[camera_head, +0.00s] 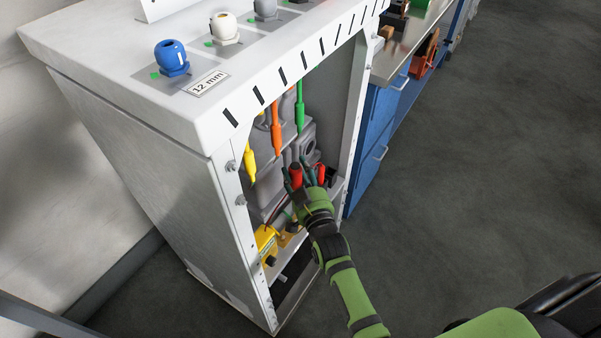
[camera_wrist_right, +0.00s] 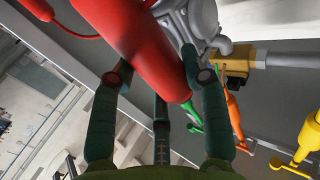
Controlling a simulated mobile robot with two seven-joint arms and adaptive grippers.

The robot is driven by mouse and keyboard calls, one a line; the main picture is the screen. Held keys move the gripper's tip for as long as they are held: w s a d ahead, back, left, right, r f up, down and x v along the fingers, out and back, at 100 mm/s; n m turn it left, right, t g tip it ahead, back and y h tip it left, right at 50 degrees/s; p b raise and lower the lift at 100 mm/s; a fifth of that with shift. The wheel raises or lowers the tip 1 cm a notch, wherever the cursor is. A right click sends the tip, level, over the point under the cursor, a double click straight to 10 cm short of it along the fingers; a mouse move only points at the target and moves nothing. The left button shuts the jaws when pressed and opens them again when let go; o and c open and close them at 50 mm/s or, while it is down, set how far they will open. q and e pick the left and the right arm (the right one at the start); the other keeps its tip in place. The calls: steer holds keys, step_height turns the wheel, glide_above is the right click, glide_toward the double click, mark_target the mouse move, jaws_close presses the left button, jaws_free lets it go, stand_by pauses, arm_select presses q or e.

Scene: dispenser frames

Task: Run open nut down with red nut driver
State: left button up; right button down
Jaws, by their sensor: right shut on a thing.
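The red nut driver (camera_wrist_right: 145,45) is a smooth red cylinder that fills the upper middle of the right wrist view. My right gripper (camera_wrist_right: 160,85) has its dark green fingers closed around it. In the head view my right gripper (camera_head: 307,172) reaches into the open front of the white cabinet, with red showing on both sides of its fingers. The driver's working end is not clear. A grey fitting (camera_wrist_right: 198,20) lies behind the driver in the wrist view. I cannot make out the open nut. My left gripper is not in view.
Yellow (camera_head: 249,165), orange (camera_head: 277,138) and green (camera_head: 299,112) drivers hang in the cabinet (camera_head: 185,190). Its side posts stand close to my right arm. A yellow block (camera_head: 266,243) sits low inside. A blue workbench (camera_head: 375,140) is to the right, with clear floor beyond.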

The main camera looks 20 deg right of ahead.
mark_target(299, 186)
steer(key=shift+r, duration=0.15)
step_height(299, 186, down, 2)
steer(key=shift+b, duration=0.6)
step_height(299, 186, down, 4)
steer(key=b, duration=0.2)
steer(key=shift+r+b, duration=0.25)
steer(key=shift+b, duration=0.05)
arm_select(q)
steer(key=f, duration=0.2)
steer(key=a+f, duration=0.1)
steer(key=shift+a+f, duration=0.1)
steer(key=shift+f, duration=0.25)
arm_select(e)
steer(key=shift+f, duration=0.1)
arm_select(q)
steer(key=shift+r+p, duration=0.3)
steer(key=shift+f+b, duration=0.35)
arm_select(e)
steer(key=shift+s+a+f, duration=0.1)
steer(key=shift+f, duration=0.3)
steer(key=shift+s+f, duration=0.15)
steer(key=shift+f, duration=0.15)
stand_by(1.6)
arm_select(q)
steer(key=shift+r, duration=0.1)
arm_select(e)
steer(key=shift+r, duration=0.1)
